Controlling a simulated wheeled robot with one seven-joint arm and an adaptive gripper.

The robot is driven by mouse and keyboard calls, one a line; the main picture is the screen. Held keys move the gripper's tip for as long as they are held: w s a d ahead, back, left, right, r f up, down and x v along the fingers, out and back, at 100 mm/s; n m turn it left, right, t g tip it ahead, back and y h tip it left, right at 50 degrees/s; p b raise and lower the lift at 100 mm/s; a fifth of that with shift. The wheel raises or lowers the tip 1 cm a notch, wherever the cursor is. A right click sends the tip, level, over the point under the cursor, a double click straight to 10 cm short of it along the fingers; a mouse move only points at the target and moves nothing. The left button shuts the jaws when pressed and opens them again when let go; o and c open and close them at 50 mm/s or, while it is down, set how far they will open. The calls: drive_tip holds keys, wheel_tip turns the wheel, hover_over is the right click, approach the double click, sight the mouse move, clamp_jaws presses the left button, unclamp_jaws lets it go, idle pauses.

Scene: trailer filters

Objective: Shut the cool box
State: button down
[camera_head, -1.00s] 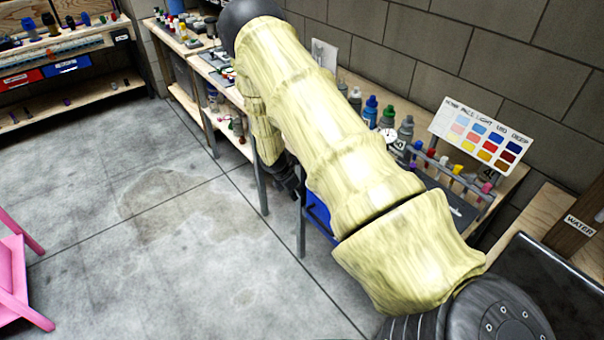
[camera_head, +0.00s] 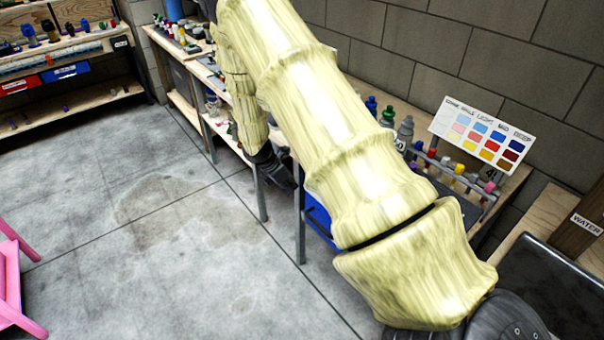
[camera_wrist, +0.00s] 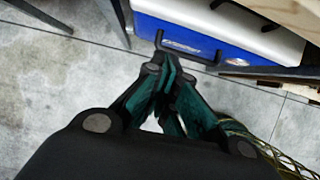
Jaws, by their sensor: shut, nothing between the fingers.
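The cool box is blue with a white upper part. In the wrist view the cool box (camera_wrist: 178,38) lies at the top, just beyond my fingertips, with a dark handle bar across its near side. In the head view only a blue part of the cool box (camera_head: 318,217) shows under the bench, beside my arm, which hides the rest. I cannot tell how far its lid stands open. My gripper (camera_wrist: 165,68) is shut and empty, its tips close to the handle bar; contact is unclear. In the head view my gripper (camera_head: 284,178) points down by the bench legs.
A wooden bench (camera_head: 222,128) with paint bottles (camera_head: 405,132) and a colour chart (camera_head: 482,135) runs along the block wall. Its metal legs (camera_head: 300,228) stand near my gripper. A pink stool (camera_head: 10,280) is at the left. The concrete floor between is clear.

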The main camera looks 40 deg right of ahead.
drive_tip(key=s+a+f+h+b, duration=0.3)
drive_tip(key=a+f+h+b, duration=0.3)
drive_tip(key=f+h+b, duration=0.9)
drive_tip(key=d+r+y+b, duration=0.2)
drive_tip(key=d+r+b, duration=0.1)
drive_tip(key=d, duration=1)
drive_tip(key=shift+s+d+r+b, duration=0.15)
drive_tip(key=shift+d+r+b, duration=0.25)
drive_tip(key=shift+r, duration=0.15)
